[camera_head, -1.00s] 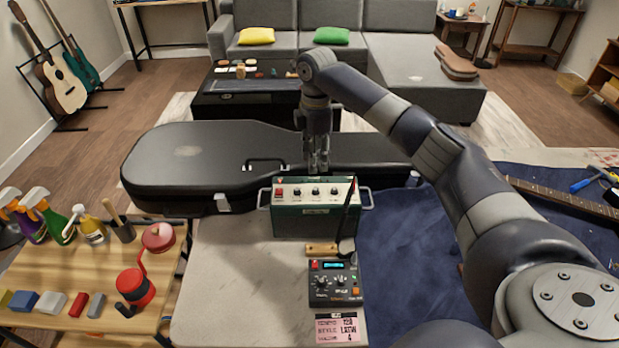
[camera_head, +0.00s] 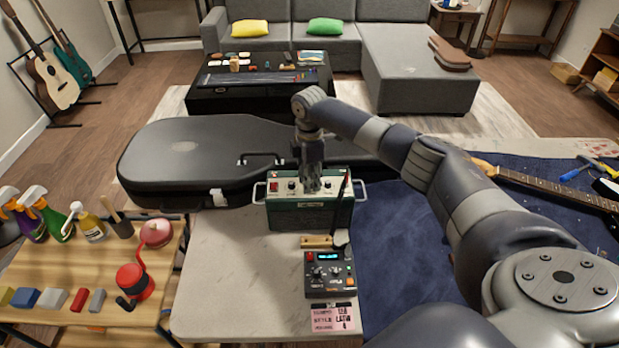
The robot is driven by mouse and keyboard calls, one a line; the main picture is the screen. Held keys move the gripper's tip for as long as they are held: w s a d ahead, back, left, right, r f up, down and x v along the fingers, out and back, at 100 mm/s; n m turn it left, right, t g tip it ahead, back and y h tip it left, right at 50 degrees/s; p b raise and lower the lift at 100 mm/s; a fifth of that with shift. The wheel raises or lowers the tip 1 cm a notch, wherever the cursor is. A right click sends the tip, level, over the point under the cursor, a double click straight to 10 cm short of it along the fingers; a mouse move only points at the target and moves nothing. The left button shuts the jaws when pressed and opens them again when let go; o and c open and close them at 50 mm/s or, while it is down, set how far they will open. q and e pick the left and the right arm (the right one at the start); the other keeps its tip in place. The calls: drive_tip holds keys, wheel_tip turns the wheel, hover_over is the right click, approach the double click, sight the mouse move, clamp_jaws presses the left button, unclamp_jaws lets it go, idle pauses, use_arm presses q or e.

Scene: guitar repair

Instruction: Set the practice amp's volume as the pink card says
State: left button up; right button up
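The practice amp (camera_head: 308,216) is a dark green box with a cream top panel, side handles, a red switch (camera_head: 274,188) and several black knobs, one at the panel's left (camera_head: 291,186). The pink card (camera_head: 333,317) lies at the table's front edge; its small print seems to end in a line with a 4. My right gripper (camera_head: 312,188) points down at the middle of the amp's panel and hides the knob there. I cannot tell whether its fingers touch that knob or how far they are apart. My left gripper is not in view.
A dark drum machine (camera_head: 330,275) with a lit display sits between amp and card. A thin black rod (camera_head: 346,205) rises before the amp's right side. A guitar case (camera_head: 185,160) lies behind. A wooden bench (camera_head: 60,265) with bottles stands left. The pale tabletop (camera_head: 235,270) is clear on the left.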

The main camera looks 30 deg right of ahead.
clamp_jaws()
drive_tip(key=shift+r+m+p, duration=0.15)
drive_tip(key=shift+m+p, duration=0.15)
drive_tip(key=shift+p, duration=0.25)
drive_tip(key=shift+r+m+p, duration=0.1)
drive_tip(key=shift+m+p, duration=0.9)
drive_tip(key=shift+p, duration=0.05)
drive_tip(key=m+p, duration=0.3)
drive_tip(key=m, duration=0.1)
drive_tip(key=shift+m, duration=0.3)
use_arm(q)
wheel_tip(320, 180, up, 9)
drive_tip(key=p, duration=0.3)
use_arm(e)
drive_tip(key=shift+w+m, duration=0.1)
drive_tip(key=shift+m, duration=2.1)
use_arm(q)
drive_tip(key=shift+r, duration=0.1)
